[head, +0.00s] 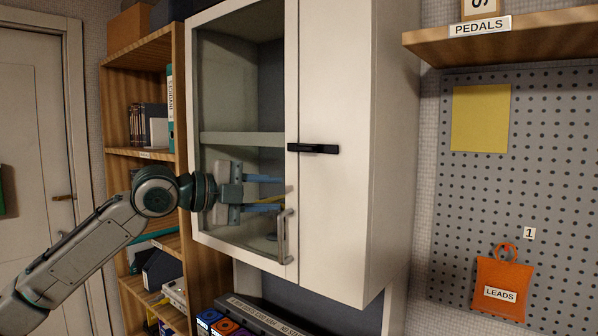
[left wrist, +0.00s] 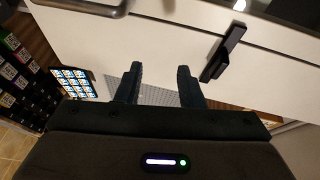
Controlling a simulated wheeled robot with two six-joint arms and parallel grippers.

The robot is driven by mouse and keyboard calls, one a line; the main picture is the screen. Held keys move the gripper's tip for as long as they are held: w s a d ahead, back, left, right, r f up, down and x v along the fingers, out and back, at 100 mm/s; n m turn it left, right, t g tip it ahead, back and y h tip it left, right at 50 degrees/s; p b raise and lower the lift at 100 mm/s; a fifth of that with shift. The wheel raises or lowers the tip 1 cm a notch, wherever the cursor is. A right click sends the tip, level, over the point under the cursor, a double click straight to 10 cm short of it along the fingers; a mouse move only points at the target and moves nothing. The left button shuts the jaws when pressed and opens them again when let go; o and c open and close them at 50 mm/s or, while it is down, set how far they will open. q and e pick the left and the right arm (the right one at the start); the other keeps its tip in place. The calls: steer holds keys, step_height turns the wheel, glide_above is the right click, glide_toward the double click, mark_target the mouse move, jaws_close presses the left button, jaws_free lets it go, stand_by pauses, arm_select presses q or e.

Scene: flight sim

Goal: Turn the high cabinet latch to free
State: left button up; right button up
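The high cabinet (head: 335,215) is white, with a glass door (head: 245,100) on the left and a plain white panel on the right. The black latch (head: 313,148) lies level across the seam between them. In the left wrist view the latch (left wrist: 224,50) shows as a dark bar, beyond and to the right of the fingertips. My left gripper (head: 282,194) is in front of the glass door, below and left of the latch, apart from it. Its two fingers (left wrist: 160,72) are spread with nothing between them. My right gripper is not in view.
A metal door handle (head: 283,237) stands out just below my left gripper. A wooden bookshelf (head: 160,60) is on the left. A pegboard (head: 560,200) with an orange "LEADS" pouch (head: 502,285) and a wooden shelf (head: 510,40) are on the right.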

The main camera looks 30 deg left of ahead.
arm_select(q)
steer(key=m+t, duration=0.1)
glide_toward(302, 149)
steer(key=shift+h, duration=0.3)
steer(key=p+x, duration=0.6)
steer(key=p, duration=0.3)
steer(key=shift+w+d, duration=0.1)
steer(key=shift+w, duration=0.25)
steer(key=shift+p+x, duration=1)
steer(key=shift+x, duration=0.15)
steer(key=shift+w+f, duration=0.15)
steer(key=shift+c, duration=0.2)
jaws_close()
